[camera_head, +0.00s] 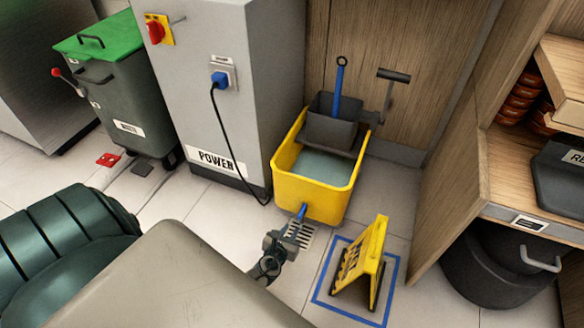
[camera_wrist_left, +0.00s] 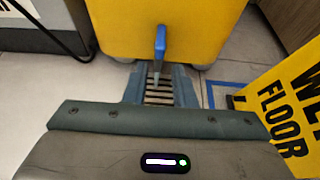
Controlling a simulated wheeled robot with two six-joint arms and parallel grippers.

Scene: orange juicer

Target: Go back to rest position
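My left gripper (camera_head: 284,243) is low over the floor, just in front of the yellow mop bucket (camera_head: 310,190). In the left wrist view its two fingers (camera_wrist_left: 160,88) stand apart, with a floor drain grate (camera_wrist_left: 158,94) seen between them. A blue lever (camera_wrist_left: 160,42) hangs at the bucket's front, beyond the fingers; it also shows in the head view (camera_head: 301,212). I see nothing held in the left gripper, and it appears apart from the lever. My right gripper is not in view.
A yellow wet floor sign (camera_head: 365,258) stands inside a blue taped square (camera_head: 396,268) to the right. The grey power cabinet (camera_head: 200,90) with its plugged cable and a green-lidded bin (camera_head: 125,110) are left. A wooden shelf unit (camera_head: 455,190) bounds the right.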

